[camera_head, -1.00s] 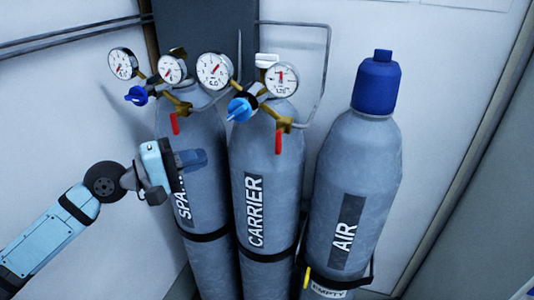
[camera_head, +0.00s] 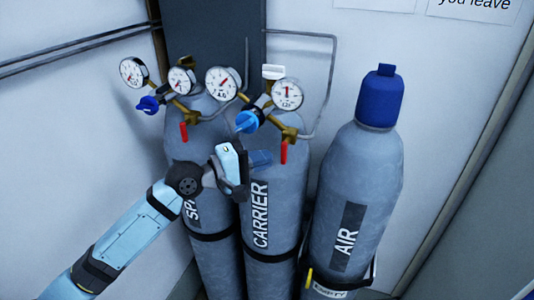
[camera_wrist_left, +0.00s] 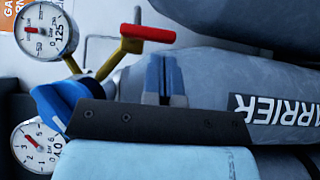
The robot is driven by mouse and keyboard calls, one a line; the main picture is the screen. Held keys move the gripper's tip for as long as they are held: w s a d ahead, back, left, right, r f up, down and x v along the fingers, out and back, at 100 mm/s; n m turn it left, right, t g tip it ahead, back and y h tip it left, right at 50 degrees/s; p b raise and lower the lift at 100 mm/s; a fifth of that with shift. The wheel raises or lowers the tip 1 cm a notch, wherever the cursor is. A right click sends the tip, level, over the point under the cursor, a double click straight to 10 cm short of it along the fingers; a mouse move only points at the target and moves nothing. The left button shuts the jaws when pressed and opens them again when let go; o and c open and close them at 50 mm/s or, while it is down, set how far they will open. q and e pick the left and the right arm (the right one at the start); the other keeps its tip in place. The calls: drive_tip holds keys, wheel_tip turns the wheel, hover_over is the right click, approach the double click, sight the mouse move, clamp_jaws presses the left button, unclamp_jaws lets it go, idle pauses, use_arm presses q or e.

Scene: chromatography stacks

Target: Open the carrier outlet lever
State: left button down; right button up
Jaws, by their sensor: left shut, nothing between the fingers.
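The carrier cylinder (camera_head: 287,205) stands in the middle, grey, with a dark CARRIER label that also shows in the left wrist view (camera_wrist_left: 275,108). Its red outlet lever (camera_head: 284,152) hangs down below the brass regulator (camera_head: 290,132). In the left wrist view the red lever (camera_wrist_left: 148,33) lies at the upper middle, apart from the fingers. My left gripper (camera_head: 268,158) is shut and empty, in front of the upper carrier cylinder, just left of and slightly below the lever. Its closed blue fingertips show in the left wrist view (camera_wrist_left: 164,74). My right gripper is not in view.
The blue carrier regulator knob (camera_head: 247,121) and two round gauges (camera_head: 287,94) sit above the gripper. The spare cylinder's red lever (camera_head: 184,131) hangs to the left. The air cylinder (camera_head: 357,190) with a blue cap stands to the right.

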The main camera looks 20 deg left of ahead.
use_arm(q)
drive_tip(key=shift+d, duration=0.6)
